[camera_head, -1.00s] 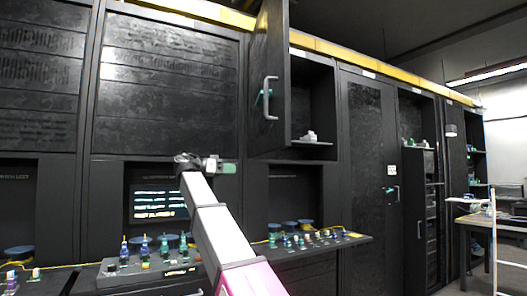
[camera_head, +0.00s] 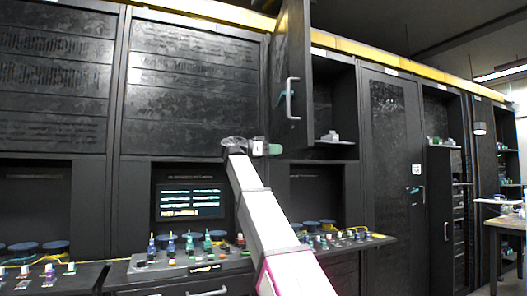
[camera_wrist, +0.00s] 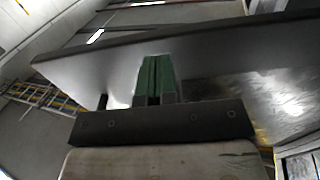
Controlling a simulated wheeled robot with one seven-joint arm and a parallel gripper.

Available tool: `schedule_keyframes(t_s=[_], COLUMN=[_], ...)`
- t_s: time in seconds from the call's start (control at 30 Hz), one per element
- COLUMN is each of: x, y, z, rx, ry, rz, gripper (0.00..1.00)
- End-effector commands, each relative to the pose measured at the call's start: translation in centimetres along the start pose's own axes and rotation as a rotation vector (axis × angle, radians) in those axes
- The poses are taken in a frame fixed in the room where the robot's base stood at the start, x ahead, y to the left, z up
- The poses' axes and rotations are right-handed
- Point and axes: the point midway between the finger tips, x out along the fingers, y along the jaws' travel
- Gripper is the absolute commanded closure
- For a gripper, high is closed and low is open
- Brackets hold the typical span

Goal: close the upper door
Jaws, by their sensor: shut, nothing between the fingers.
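The upper door (camera_head: 281,83) is a dark panel with a pale vertical handle (camera_head: 290,98). It stands swung open, out from the upper compartment (camera_head: 335,105), whose inside shows to its right. My gripper (camera_head: 275,149) is at the door's lower edge, below and left of the handle. In the wrist view, my gripper (camera_wrist: 156,80) has its green fingers together with nothing between them. A broad dark panel, seemingly the door (camera_wrist: 225,65), lies right behind the fingertips. I cannot tell whether they touch it.
A small white item (camera_head: 331,135) sits on the compartment's floor. Below, a ledge (camera_head: 350,245) carries several coloured knobs, and a screen (camera_head: 190,202) is lit. A closed tall door (camera_head: 392,160) stands to the right. Free air lies in front of the cabinets.

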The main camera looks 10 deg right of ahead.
Motion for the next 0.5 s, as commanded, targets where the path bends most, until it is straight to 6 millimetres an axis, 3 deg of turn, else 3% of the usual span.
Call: schedule_keyframes(t_s=[0.2, 0.5], x=[2.8, 3.5], y=[0.0, 0.0], z=[0.0, 0.0], rx=[0.000, 0.000], ry=[0.000, 0.000], rz=[0.001, 0.000], gripper=[1.00, 1.00])
